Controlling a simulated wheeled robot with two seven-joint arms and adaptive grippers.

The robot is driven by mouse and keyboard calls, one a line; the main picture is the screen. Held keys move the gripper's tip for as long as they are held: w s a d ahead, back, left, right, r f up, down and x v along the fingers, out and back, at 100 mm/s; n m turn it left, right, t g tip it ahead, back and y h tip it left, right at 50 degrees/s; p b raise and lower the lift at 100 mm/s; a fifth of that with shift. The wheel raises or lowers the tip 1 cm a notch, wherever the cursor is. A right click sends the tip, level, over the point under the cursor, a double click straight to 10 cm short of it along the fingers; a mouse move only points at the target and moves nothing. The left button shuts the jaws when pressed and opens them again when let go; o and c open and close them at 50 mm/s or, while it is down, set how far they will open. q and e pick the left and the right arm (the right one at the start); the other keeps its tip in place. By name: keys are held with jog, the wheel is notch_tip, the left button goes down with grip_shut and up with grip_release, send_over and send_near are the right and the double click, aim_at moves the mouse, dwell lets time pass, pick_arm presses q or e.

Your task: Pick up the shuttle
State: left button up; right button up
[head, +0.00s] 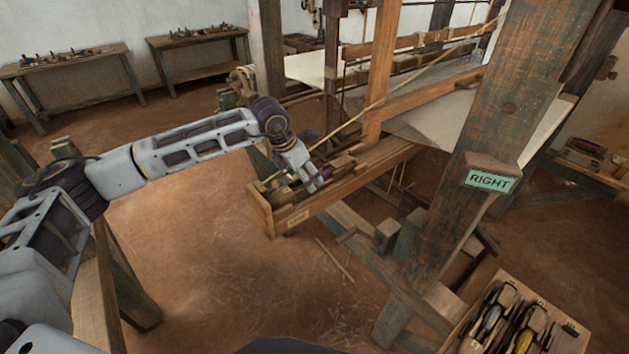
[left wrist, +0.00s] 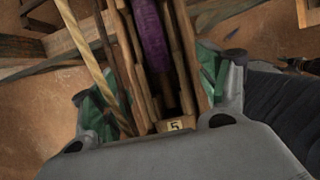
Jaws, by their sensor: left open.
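The shuttle (left wrist: 151,40) is a long wooden piece with a purple bobbin and a small tag reading 5 at its near end. In the head view its purple thread (head: 323,174) shows in the wooden shuttle box (head: 288,225) at the loom's near end, partly hidden by my gripper. My left gripper (head: 316,182) is over the box. In the left wrist view its two green-padded fingers (left wrist: 153,85) are apart, one on each side of the shuttle. I cannot tell whether they touch it. My right gripper is not in view.
A rope (head: 375,104) runs slanting to the box and passes beside the shuttle. A thick loom post (head: 500,125) with a RIGHT sign stands to the right. A tray (head: 455,345) of several shuttles is at the bottom right. The floor at left centre is mostly clear.

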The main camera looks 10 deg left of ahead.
pick_arm(q)
jog(key=shift+x, duration=1.05)
jog(key=c, duration=1.3)
